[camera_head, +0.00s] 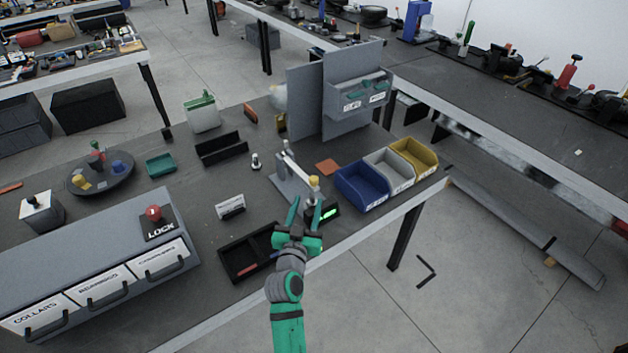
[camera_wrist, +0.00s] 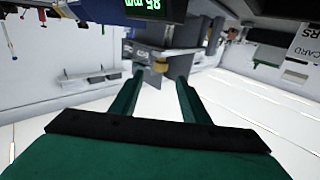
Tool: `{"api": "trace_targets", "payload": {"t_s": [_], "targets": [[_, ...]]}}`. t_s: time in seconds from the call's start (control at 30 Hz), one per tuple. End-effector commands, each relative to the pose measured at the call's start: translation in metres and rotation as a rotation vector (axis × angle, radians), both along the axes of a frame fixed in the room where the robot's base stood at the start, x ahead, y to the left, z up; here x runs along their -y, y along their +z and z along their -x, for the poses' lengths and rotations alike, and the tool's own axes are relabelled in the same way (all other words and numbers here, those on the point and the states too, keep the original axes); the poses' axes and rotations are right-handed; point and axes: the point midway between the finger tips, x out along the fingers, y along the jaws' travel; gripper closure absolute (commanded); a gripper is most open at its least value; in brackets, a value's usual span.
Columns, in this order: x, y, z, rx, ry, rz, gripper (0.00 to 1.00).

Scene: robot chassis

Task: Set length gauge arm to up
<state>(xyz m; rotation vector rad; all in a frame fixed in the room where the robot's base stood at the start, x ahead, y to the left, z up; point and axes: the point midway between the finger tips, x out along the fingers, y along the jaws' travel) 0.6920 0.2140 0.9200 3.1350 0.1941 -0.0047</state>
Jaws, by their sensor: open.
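The length gauge stands near the table's front edge, with a grey base (camera_head: 287,192) and a lit green display (camera_head: 329,213). Its pale arm (camera_head: 297,166) runs from a raised back end toward the front and ends in a yellow knob (camera_head: 314,181). The knob also shows in the wrist view (camera_wrist: 161,58), beyond and between my fingers, with the display (camera_wrist: 150,8) at the top edge. My gripper (camera_head: 302,207) is open and empty, just in front of the gauge. Its fingers (camera_wrist: 157,85) look apart from the knob. The gripper hides part of the gauge's front.
Blue (camera_head: 362,187), grey (camera_head: 389,172) and yellow (camera_head: 413,157) bins stand close to the right. A black tray (camera_head: 238,262) lies left of my gripper. A grey panel rack (camera_head: 345,90) rises behind the gauge. A drawer unit (camera_head: 95,260) with a red lock knob fills the left front.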

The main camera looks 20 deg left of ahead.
Motion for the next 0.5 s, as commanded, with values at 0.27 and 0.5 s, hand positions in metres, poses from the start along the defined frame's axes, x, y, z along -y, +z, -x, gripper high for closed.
{"api": "trace_targets", "payload": {"t_s": [0.27,0.5], "targets": [[-0.005,0.004,-0.028,0.004,-0.002,0.0,0.58],[-0.011,0.004,-0.07,0.003,-0.001,0.0,0.58]]}}
